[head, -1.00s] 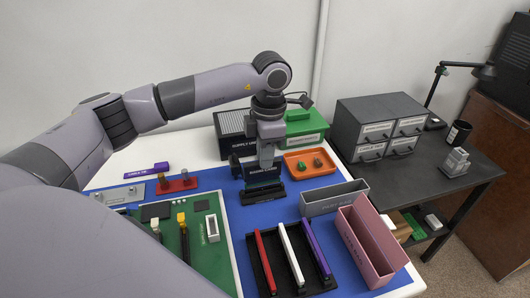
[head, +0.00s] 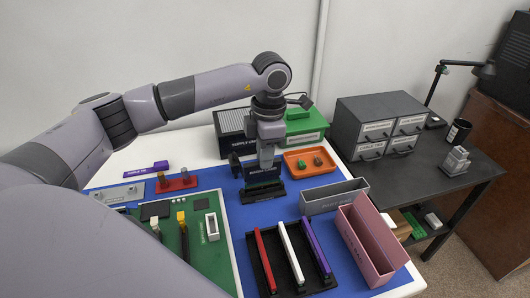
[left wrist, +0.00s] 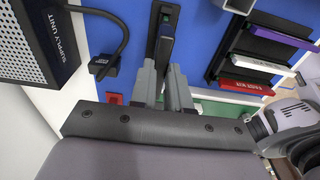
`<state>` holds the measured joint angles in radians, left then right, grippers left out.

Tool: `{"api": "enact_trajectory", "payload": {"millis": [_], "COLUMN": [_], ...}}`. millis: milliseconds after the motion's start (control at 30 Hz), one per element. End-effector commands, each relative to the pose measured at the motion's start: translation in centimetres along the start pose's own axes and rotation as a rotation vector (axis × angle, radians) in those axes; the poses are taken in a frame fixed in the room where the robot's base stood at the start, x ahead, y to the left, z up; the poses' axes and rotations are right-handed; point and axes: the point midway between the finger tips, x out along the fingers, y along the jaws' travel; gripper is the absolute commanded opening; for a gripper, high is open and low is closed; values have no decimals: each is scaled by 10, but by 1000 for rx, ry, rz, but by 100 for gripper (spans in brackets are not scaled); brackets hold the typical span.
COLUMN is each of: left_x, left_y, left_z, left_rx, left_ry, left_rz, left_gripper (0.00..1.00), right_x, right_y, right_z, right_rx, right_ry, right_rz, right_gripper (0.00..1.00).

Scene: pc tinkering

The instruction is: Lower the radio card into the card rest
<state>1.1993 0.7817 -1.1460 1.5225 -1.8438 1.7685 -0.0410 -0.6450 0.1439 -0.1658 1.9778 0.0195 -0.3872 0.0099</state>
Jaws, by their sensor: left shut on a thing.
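The radio card (head: 264,177) is a dark, upright plate with a pale label. My left gripper (head: 266,163) points down and is shut on its upper edge. The card rest (head: 263,195) is a low black holder on the blue mat, directly under the card. The card's lower edge is at or just above the rest; I cannot tell how far it is in the slot. In the left wrist view, the gripper fingers (left wrist: 164,88) close on the dark card (left wrist: 166,45), lined up with the black rest (left wrist: 173,8). My right gripper is not in view.
The supply unit (head: 230,124) and a green box (head: 305,123) stand behind. An orange tray (head: 296,169) and a grey bin (head: 333,201) are to the right. A black rack (head: 262,270) of coloured bars is in front; the green board (head: 220,250) is at left.

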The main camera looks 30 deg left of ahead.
Motion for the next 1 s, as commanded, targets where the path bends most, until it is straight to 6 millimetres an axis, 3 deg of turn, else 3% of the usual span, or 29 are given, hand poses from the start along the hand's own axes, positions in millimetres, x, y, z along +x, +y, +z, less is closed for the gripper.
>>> {"api": "enact_trajectory", "payload": {"millis": [900,933,1000], "left_x": [21,21,20], "left_y": [0,0,0], "left_z": [1,1,1], "left_rx": [0,0,0], "left_ry": [0,0,0], "left_rz": [0,0,0], "left_gripper": [0,23,45], "right_x": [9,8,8], "right_y": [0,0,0], "right_z": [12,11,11], "right_rx": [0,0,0], "right_ry": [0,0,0], "right_rz": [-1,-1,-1], "right_gripper": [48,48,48]}}
